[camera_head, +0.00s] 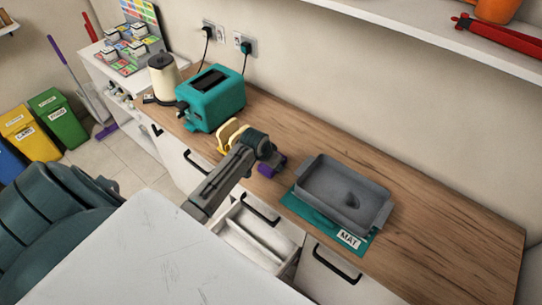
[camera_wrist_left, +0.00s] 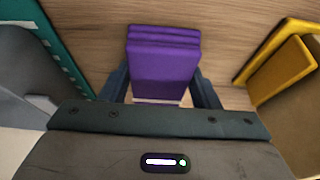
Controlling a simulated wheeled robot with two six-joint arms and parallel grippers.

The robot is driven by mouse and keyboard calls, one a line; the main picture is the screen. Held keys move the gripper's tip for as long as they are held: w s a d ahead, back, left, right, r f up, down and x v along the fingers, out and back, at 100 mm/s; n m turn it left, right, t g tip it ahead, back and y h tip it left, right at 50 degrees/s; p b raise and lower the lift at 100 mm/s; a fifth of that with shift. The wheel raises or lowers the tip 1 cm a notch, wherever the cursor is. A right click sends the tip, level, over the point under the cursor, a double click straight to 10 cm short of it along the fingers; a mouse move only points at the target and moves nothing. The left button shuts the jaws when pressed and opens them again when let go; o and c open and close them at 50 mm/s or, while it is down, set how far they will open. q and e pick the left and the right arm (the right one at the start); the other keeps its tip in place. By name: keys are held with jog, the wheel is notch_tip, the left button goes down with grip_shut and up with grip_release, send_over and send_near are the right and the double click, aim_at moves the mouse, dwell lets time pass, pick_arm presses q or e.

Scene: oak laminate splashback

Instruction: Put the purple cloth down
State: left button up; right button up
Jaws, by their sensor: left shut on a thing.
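A folded purple cloth (camera_head: 271,168) shows just below my left gripper (camera_head: 268,160) in the head view, over the front part of the wooden counter. In the left wrist view the cloth (camera_wrist_left: 165,58) is between the two dark fingers of the gripper (camera_wrist_left: 163,85), which is shut on it. Wood shows around the cloth; I cannot tell whether it touches the counter. My arm and gripper hide part of the cloth in the head view. My right gripper is not in view.
A grey tray (camera_head: 318,178) stands on a teal mat (camera_head: 296,207) labelled MAT, right of the cloth. A yellow rack (camera_head: 229,133) and teal toaster (camera_head: 212,98) stand to the left. An open drawer (camera_head: 240,243) is below. The counter's right end (camera_head: 450,230) is clear.

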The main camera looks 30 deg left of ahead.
pick_arm(q)
jog(key=shift+f, duration=0.15)
jog(key=shift+f, duration=0.1)
jog(key=o, duration=0.9)
jog(key=b+v, duration=0.2)
jog(key=v, duration=0.9)
jog(key=shift+b, duration=0.35)
jog(key=shift+s+r, duration=0.2)
jog(key=shift+r, duration=0.4)
jog(key=shift+s+f, duration=0.1)
